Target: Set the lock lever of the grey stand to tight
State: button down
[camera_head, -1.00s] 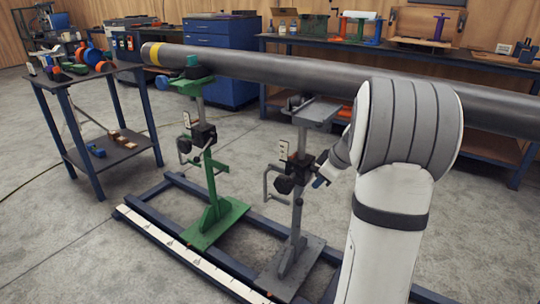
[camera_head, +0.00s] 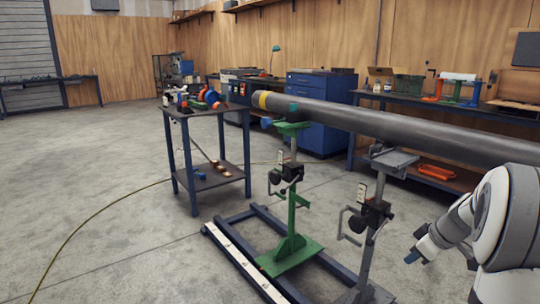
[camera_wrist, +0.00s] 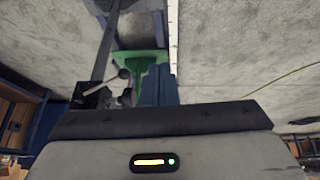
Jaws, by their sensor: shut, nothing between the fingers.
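The grey stand (camera_head: 375,245) stands under the pipe, with a black clamp block (camera_head: 376,212) partway up its post. A dark knob and a bent crank handle (camera_head: 347,224) sit at the left of the block. In the wrist view, the post (camera_wrist: 104,45), the block (camera_wrist: 90,98) and a light lever with a round end (camera_wrist: 123,73) show at left. I cannot tell the lever's setting. My gripper (camera_head: 412,257) is right of the stand, apart from it. Its blue fingers (camera_wrist: 158,86) are shut and empty.
A long grey pipe (camera_head: 390,125) rests across the stands. The green stand (camera_head: 291,215) is left of the grey one, on a dark blue floor frame (camera_head: 262,217). A side table (camera_head: 207,111) with parts stands at left. The floor at left is open.

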jog(key=s+a+r+m+g+p, duration=0.1)
jog(key=s+a+r+m+p, duration=0.1)
jog(key=s+a+r+p, duration=0.55)
jog(key=s+a+r+m+h+p, duration=0.1)
jog(key=s+a+r+p, duration=0.1)
jog(key=a+r+p, duration=0.6)
jog(key=s+a+r+m+g+p, duration=0.15)
jog(key=s+a+r+p, duration=0.35)
jog(key=r, duration=0.5)
jog(key=s+a+r+m+h+p, duration=0.1)
jog(key=s+r+m+p, duration=0.2)
jog(key=s+r+p, duration=0.4)
jog(key=s+p, duration=0.1)
jog(key=p, duration=0.1)
jog(key=shift+s+a+r+h+p, duration=0.2)
jog(key=shift+s+a+h+p, duration=0.1)
jog(key=shift+s+a, duration=0.1)
